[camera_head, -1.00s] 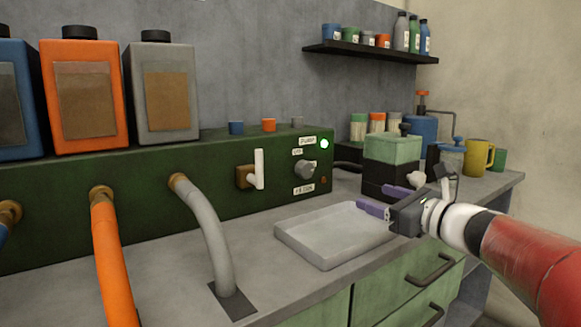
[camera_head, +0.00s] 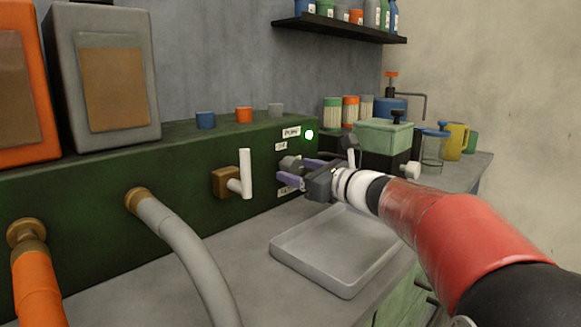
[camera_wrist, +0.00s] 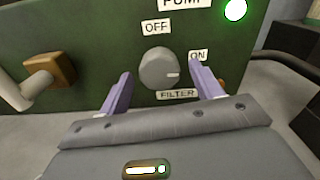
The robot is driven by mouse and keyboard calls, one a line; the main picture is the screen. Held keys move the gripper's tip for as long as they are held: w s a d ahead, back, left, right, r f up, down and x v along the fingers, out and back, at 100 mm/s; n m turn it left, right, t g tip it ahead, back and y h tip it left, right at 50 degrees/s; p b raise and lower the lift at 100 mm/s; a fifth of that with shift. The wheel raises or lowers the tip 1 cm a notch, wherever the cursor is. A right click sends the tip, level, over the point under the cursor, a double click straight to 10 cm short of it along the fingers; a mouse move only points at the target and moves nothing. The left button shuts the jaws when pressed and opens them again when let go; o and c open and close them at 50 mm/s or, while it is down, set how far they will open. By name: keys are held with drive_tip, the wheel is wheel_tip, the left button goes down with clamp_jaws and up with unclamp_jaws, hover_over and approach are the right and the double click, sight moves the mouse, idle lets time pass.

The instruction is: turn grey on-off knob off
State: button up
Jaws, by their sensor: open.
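The grey on-off knob (camera_wrist: 160,69) sits on the green panel, between the OFF label (camera_wrist: 156,26) at its upper left and the ON label (camera_wrist: 198,56) at its right. Its white mark points right, toward ON. In the head view the knob (camera_head: 289,163) is partly hidden by my gripper. My gripper (camera_head: 303,172) is open in front of the knob. In the wrist view its two purple fingers stand apart, one on each side of the knob, and do not visibly touch it. The green pump light (camera_head: 309,134) is lit above.
A white lever valve (camera_head: 244,174) on a brown fitting juts out left of the knob. A grey tray (camera_head: 335,250) lies on the bench below my gripper. A green-lidded box (camera_head: 383,135) and jars stand to the right. A grey hose (camera_head: 180,235) is at left.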

drive_tip(key=shift+x, duration=1.25)
drive_tip(key=c, duration=1)
